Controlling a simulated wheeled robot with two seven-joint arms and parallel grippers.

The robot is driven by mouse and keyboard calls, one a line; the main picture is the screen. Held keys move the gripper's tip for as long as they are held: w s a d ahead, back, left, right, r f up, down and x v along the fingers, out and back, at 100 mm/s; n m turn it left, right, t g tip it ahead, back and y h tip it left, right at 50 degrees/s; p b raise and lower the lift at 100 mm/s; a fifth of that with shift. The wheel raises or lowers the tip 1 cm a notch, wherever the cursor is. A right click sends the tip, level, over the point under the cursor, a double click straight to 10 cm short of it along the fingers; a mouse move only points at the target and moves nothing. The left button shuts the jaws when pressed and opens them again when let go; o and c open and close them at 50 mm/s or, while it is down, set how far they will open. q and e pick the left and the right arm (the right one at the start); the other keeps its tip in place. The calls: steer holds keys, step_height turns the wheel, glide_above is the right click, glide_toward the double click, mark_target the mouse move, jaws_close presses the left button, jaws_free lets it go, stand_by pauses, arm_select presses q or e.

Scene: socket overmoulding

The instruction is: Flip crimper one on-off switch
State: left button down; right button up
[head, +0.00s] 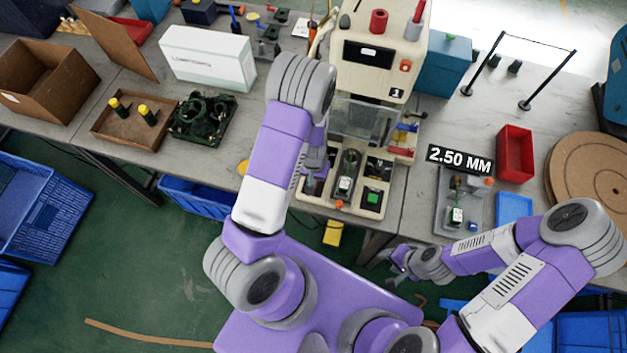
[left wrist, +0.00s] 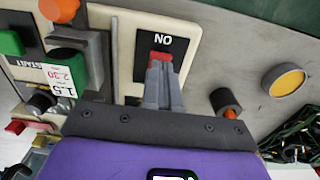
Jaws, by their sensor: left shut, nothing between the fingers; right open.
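Crimper one (head: 382,75) is the cream machine at the table's middle, marked with a 1. Its on-off switch (left wrist: 161,57) shows in the left wrist view as a red rocker in a black plate with white lettering that reads NO from this side. My left gripper (left wrist: 160,70) is shut and empty. Its fingertips are right at the red rocker and cover part of it; I cannot tell whether they press it. In the head view my left gripper (head: 311,183) is at the crimper's front left. My right gripper (head: 397,262) is open and empty, in front of the table.
A grey fixture (head: 472,205) labelled 2.50 MM and a red bin (head: 514,152) stand to the right. A white box (head: 208,57) stands to the left.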

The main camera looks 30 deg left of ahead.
arm_select(q)
steer(key=shift+f+b, duration=0.85)
steer(key=shift+f, duration=0.15)
stand_by(0.3)
step_height(320, 180, up, 7)
steer(key=p, duration=0.6)
steer(key=shift+r, duration=0.1)
stand_by(0.6)
steer(key=shift+s+d, duration=0.1)
steer(key=shift+s, duration=0.05)
steer(key=s+d+f+h, duration=0.4)
steer(key=s+d, duration=0.7)
steer(key=d, duration=0.1)
step_height(320, 180, down, 12)
steer(key=b, duration=1.2)
steer(key=shift+w+d+r+t, duration=0.15)
steer(key=shift+w+d+t, duration=0.1)
steer(key=shift+d+t, duration=0.1)
